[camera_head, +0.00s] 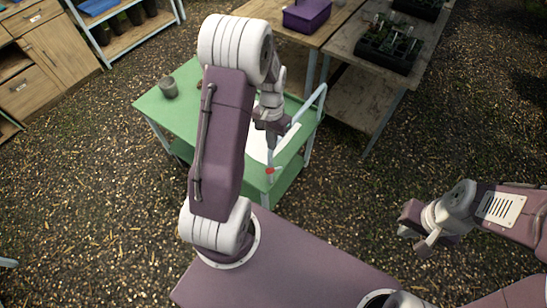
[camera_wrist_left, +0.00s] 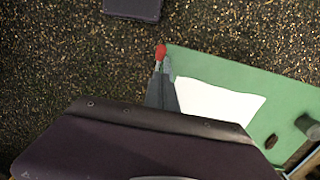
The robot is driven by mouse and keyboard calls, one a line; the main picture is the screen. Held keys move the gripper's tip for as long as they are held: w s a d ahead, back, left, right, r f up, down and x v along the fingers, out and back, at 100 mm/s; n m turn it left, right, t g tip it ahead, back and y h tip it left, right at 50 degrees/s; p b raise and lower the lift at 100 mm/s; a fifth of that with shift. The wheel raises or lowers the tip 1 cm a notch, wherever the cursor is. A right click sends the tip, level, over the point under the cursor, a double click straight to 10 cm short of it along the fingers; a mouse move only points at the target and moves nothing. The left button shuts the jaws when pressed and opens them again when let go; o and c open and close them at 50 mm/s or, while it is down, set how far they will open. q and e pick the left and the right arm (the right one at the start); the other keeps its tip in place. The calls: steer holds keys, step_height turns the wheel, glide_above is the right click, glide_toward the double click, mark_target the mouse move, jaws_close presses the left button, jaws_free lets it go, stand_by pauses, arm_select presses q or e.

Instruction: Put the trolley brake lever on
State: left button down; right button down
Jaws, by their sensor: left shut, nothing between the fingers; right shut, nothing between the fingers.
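The green trolley (camera_head: 182,116) stands in front of me, with a pale-blue push handle (camera_head: 318,98). The brake lever's red knob (camera_head: 270,170) shows at the trolley's near right corner. In the left wrist view the red knob (camera_wrist_left: 160,51) is just beyond my left fingertips, beside the green top (camera_wrist_left: 215,66); whether they touch I cannot tell. My left gripper (camera_head: 271,138) is shut and empty, over the handle end of the trolley. My arm hides part of the trolley. My right gripper (camera_head: 414,236) is shut and empty, off to the right over the ground.
A white sheet (camera_head: 258,145), a grey pot (camera_head: 168,87) and a small brown item (camera_wrist_left: 271,141) lie on the trolley top. Wooden tables with a purple crate (camera_head: 307,15) and a dark plant tray (camera_head: 388,50) stand behind. Open gravelly ground lies right of the trolley.

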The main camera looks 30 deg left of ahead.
mark_target(272, 160)
arm_select(q)
steer(key=f, duration=0.6)
steer(key=f+p, duration=0.1)
steer(key=f, duration=0.3)
steer(key=shift+s+d, duration=0.25)
steer(key=shift+s, duration=0.1)
steer(key=shift+f, duration=0.1)
